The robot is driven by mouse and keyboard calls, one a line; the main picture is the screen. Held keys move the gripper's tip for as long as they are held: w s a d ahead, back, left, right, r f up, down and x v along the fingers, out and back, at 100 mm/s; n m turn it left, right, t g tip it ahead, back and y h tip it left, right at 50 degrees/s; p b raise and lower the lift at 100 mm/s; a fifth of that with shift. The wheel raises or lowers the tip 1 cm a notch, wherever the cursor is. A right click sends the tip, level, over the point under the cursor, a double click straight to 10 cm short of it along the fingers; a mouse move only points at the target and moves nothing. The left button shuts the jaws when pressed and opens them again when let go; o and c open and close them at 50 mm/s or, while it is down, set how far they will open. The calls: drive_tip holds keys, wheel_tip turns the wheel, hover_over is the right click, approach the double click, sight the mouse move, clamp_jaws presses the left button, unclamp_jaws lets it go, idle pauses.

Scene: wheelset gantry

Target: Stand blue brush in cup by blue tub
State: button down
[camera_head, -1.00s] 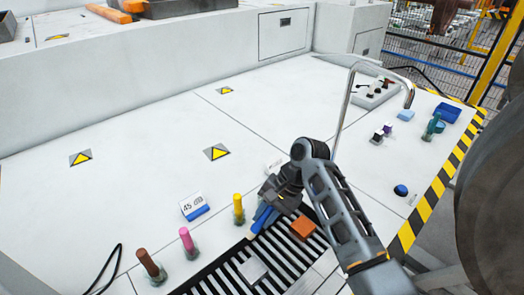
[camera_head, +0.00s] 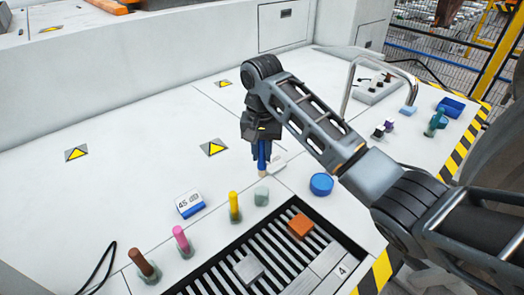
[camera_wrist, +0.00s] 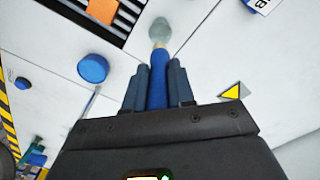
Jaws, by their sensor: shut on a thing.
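My gripper (camera_head: 262,135) is shut on the blue brush (camera_head: 262,153), which hangs upright below the fingers. In the wrist view the brush (camera_wrist: 157,88) runs between the two fingers, and its pale tan end points at a grey-green cup (camera_wrist: 160,29). In the head view this cup (camera_head: 261,196) stands just below the brush's lower end, with a small gap showing between them. The round blue tub (camera_head: 321,184) stands to the right of the cup and also shows in the wrist view (camera_wrist: 93,68).
Yellow (camera_head: 234,205), pink (camera_head: 182,240) and brown (camera_head: 143,264) sticks stand in cups at left. A slatted grate (camera_head: 225,276) with an orange block (camera_head: 300,225) lies in front. A metal hoop (camera_head: 350,88) and blue bin (camera_head: 451,107) are at right.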

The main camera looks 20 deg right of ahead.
sight(262, 175)
drive_tip(key=shift+f+b, duration=2.75)
drive_tip(key=shift+b, duration=0.25)
drive_tip(key=shift+f+b, duration=0.3)
drive_tip(key=shift+f, duration=1.9)
drive_tip(key=c, duration=0.9)
unclamp_jaws()
drive_tip(key=shift+o, duration=0.2)
drive_tip(key=shift+r, duration=3.95)
